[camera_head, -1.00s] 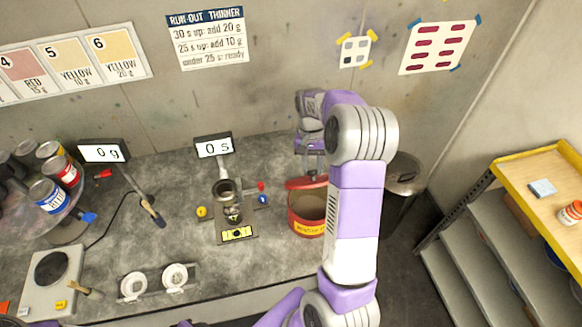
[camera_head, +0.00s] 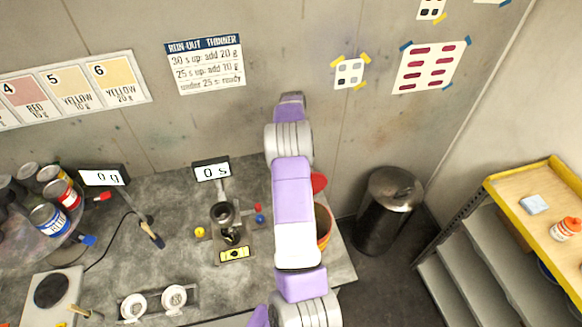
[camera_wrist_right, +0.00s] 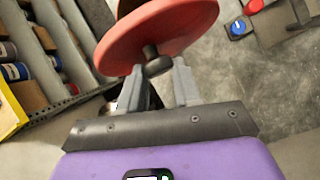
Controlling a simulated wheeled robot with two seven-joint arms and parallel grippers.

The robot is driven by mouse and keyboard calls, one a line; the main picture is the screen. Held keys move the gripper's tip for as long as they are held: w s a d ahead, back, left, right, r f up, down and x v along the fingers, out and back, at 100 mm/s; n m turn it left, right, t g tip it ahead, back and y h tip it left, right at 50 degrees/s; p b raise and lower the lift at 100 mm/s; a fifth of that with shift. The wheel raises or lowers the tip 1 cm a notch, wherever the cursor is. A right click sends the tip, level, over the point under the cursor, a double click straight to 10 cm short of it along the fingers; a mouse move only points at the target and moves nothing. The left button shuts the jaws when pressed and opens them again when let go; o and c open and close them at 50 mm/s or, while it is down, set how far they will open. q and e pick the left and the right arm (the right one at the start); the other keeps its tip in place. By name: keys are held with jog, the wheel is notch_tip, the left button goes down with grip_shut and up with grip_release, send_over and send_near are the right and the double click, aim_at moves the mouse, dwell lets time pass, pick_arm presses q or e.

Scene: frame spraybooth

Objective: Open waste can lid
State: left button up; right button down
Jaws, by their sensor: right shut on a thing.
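The red waste can (camera_head: 325,226) stands on the bench, its left part hidden behind my right arm in the head view. Its open mouth shows at the arm's right edge. Its red lid (camera_head: 318,182) is raised behind the mouth, mostly hidden by the arm. In the right wrist view the lid (camera_wrist_right: 160,32) is a red disc with a dark knob (camera_wrist_right: 155,62). My right gripper (camera_wrist_right: 159,78) is shut on this knob, one finger on each side. In the head view its fingers are hidden behind the arm. My left gripper is not in view.
A timer display (camera_head: 212,170) and a cup on a stand (camera_head: 224,214) are left of the arm. A tall metal bin (camera_head: 388,208) stands on the floor right of the bench. A yellow-edged shelf (camera_head: 520,185) is at the right. The wall is close behind the bench.

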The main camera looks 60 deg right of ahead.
jog(key=shift+w+a+f, duration=0.15)
jog(key=shift+w+f, duration=0.2)
jog(key=shift+f, duration=0.05)
jog(key=c, duration=1.1)
grip_release()
jog(key=o, duration=0.3)
jog(key=shift+w, duration=0.2)
jog(key=shift+s+d+r, duration=0.2)
jog(key=shift+r, duration=0.05)
jog(key=shift+v, duration=3.65)
jog(key=shift+w+f, duration=0.1)
jog(key=shift+w, duration=0.05)
